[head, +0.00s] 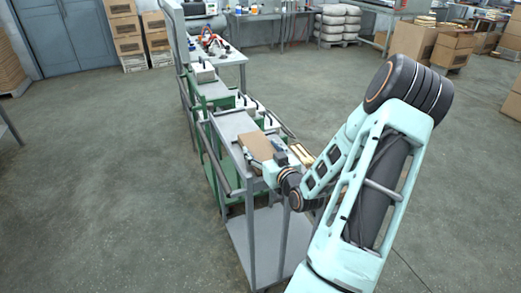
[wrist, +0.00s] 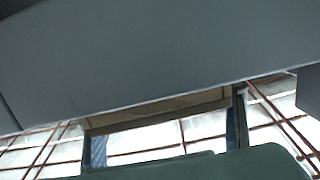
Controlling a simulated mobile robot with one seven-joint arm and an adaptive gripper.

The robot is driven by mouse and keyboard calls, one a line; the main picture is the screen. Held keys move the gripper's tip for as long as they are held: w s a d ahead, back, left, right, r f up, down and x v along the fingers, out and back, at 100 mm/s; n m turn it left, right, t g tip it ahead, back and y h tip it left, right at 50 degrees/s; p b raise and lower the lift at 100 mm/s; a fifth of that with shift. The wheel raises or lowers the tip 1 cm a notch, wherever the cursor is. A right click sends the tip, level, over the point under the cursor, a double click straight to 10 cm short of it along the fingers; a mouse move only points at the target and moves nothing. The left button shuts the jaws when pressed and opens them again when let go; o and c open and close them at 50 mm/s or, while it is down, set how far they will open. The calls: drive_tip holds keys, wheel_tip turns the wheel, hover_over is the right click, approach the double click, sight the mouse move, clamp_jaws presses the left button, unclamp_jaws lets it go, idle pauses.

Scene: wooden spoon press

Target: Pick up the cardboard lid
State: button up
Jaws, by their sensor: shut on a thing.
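The cardboard lid (head: 258,145) is a flat brown piece at the near part of the grey cart top in the head view. My gripper (head: 264,165) is at its near edge. In the wrist view a brown cardboard strip (wrist: 160,108) spans the space between the two dark fingers of my gripper (wrist: 166,135), and they are shut on it. A large grey surface fills the top of that view and hides most of the lid. I cannot tell whether the lid touches the cart.
The grey metal cart (head: 265,225) has a lower shelf. Green-framed stands with white boxes (head: 203,71) continue behind it. A small light wooden item (head: 301,153) lies right of my gripper. Cardboard boxes (head: 455,45) stand at the back right. The floor on the left is clear.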

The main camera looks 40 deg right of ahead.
drive_tip(key=shift+r, duration=0.1)
drive_tip(key=shift+r, duration=0.6)
drive_tip(key=s+r, duration=0.1)
drive_tip(key=r, duration=0.1)
drive_tip(key=s+r+p, duration=0.1)
drive_tip(key=s+r, duration=0.1)
drive_tip(key=r, duration=0.1)
drive_tip(key=s+r, duration=0.2)
drive_tip(key=r, duration=0.1)
drive_tip(key=shift+a, duration=0.25)
drive_tip(key=r+b+v, duration=0.2)
drive_tip(key=b+v, duration=0.6)
drive_tip(key=v, duration=0.1)
drive_tip(key=shift+d+b, duration=0.3)
drive_tip(key=shift+b, duration=0.1)
drive_tip(key=shift+s, duration=0.1)
